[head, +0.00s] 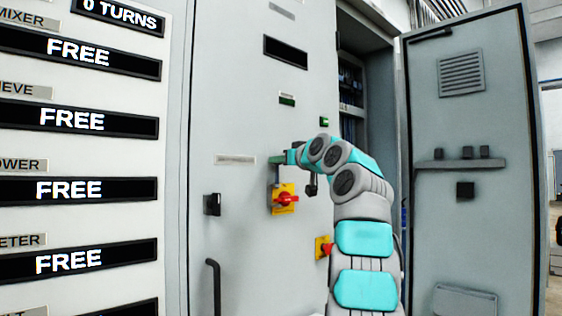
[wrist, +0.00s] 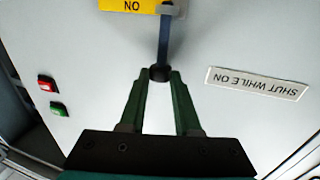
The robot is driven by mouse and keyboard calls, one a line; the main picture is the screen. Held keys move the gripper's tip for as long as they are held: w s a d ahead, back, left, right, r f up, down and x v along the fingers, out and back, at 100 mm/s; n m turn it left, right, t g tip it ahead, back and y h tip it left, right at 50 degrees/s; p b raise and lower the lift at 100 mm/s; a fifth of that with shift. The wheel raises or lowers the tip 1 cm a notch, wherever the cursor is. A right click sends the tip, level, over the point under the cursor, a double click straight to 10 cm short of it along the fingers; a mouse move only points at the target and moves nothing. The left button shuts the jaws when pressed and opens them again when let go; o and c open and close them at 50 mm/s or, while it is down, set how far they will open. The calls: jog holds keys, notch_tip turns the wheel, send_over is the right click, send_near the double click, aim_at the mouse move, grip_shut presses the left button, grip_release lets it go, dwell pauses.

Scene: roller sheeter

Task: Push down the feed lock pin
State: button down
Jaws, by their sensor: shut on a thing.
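My gripper (wrist: 159,74) has its two dark green fingers on either side of a round black knob (wrist: 158,74), shut on it. The knob is the end of a dark blue lever (wrist: 164,38), which runs to a yellow plate (wrist: 130,5) at the top edge of the wrist view. In the head view my gripper (head: 277,160) is at the grey cabinet door, just above a yellow plate (head: 275,208) with a red handle (head: 286,199). I cannot make out a feed lock pin in either view.
A "SHUT WHILE ON" label (wrist: 258,84) is right of the fingers. Red (wrist: 47,83) and green (wrist: 59,109) buttons are at the left. A black latch (head: 212,204) and bar handle (head: 213,285) sit lower on the door. An open cabinet door (head: 470,130) stands right of my arm.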

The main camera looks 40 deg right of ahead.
dwell(0.5)
notch_tip(320, 180, down, 6)
jog(key=b, duration=0.5)
jog(key=shift+r, duration=0.1)
jog(key=c, duration=0.6)
grip_release()
jog(key=s+b, duration=0.1)
jog(key=s, duration=0.1)
jog(key=s+b, duration=0.1)
jog(key=s, duration=0.2)
jog(key=s+a+b, duration=0.1)
jog(key=s, duration=0.1)
jog(key=shift+s+a+b, duration=0.1)
jog(key=shift+s+b, duration=0.25)
jog(key=shift+b, duration=0.05)
